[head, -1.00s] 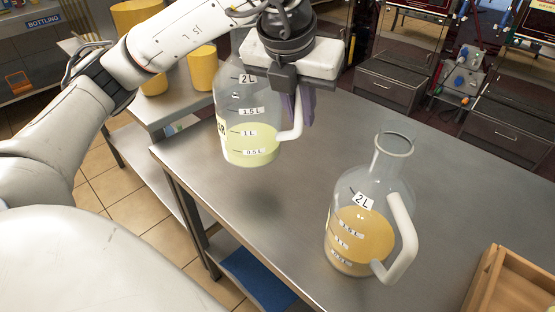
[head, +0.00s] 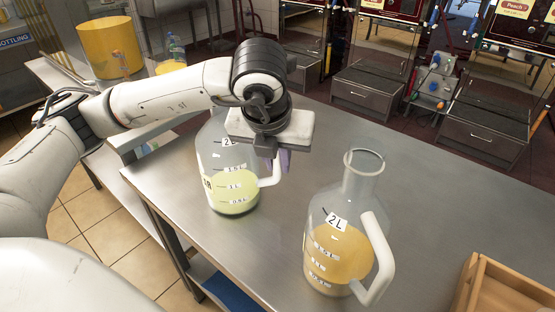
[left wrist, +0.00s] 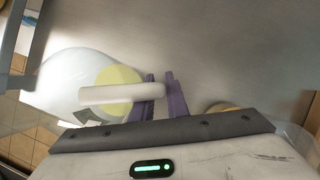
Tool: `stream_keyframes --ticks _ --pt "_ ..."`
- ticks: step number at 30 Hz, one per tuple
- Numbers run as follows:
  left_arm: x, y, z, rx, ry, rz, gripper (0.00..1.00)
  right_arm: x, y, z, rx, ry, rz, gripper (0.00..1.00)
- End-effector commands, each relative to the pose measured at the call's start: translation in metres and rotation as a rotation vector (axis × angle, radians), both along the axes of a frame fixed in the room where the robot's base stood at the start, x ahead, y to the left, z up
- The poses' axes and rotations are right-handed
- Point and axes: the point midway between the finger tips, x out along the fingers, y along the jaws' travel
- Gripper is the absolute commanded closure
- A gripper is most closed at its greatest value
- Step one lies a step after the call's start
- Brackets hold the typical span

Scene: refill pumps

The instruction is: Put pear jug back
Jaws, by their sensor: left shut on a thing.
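A clear 2 L jug (head: 232,190) with pale yellow-green liquid, likely the pear jug, stands upright at the left part of the steel table (head: 420,190). My left gripper (head: 278,163) is shut on its white handle. The left wrist view shows the handle (left wrist: 120,93) between the purple fingers (left wrist: 163,95). I cannot tell whether the jug's base touches the table or hangs just above it. A second 2 L jug (head: 340,245) with orange liquid stands on the table to the right, apart from the held one. My right gripper is not in view.
A wooden crate (head: 467,285) sits at the lower right of the table. Yellow containers (head: 107,47) and a bottle (head: 176,46) stand at the back left. Machines with grey drawers (head: 360,95) line the back. The table's middle and far right are clear.

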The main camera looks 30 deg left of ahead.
Motion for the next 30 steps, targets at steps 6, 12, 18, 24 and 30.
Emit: stream_keyframes --ticks 6,12,18,24,30 --pt "0.001 0.0 -0.001 -0.001 -0.005 0.0 1.0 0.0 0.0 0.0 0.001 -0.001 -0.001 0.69" --pt "0.0 0.0 -0.003 -0.001 -0.002 0.001 0.73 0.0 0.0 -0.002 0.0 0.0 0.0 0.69" --pt "0.0 0.0 -0.003 -0.001 -0.002 0.001 0.68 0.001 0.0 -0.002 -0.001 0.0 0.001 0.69" --pt "0.0 0.0 0.001 -0.001 -0.002 0.001 0.68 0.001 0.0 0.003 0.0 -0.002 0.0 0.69" --pt "-0.01 -0.005 0.028 -0.002 -0.008 -0.001 0.68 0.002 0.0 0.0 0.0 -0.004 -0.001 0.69"
